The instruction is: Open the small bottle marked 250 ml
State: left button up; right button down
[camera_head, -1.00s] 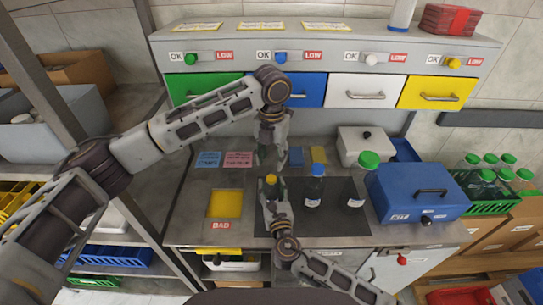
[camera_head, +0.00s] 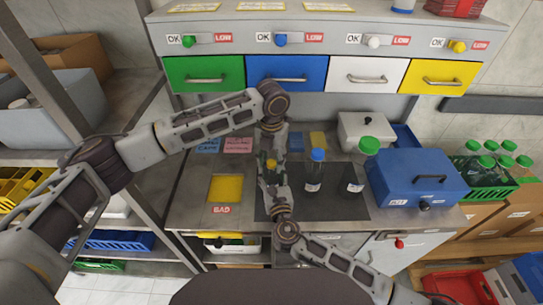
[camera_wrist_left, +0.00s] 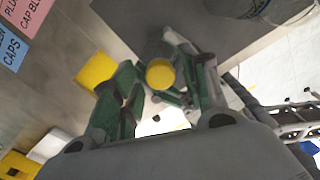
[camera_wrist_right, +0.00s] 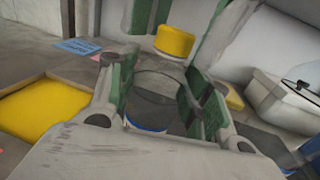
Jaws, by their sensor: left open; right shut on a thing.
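The small bottle has a yellow cap (camera_head: 271,163) and stands upright at the left of the dark mat (camera_head: 335,208). Its clear, dark-looking body (camera_wrist_right: 155,100) is between the fingers of my right gripper (camera_wrist_right: 160,95), which is shut on it. My left gripper (camera_head: 272,155) points down from above. It is open, with its green-padded fingers on either side of the cap, which also shows in the left wrist view (camera_wrist_left: 160,74). I cannot tell whether the pads touch the cap. The volume marking is not readable.
A blue-capped bottle (camera_head: 314,178) and a green-capped bottle (camera_head: 356,180) stand just right of my grippers. A blue kit box (camera_head: 415,180) is further right. A yellow BAD tray (camera_head: 226,188) lies left. Coloured drawers (camera_head: 287,82) are behind.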

pick_arm(q)
jog(key=shift+c, duration=0.4)
grip_shut()
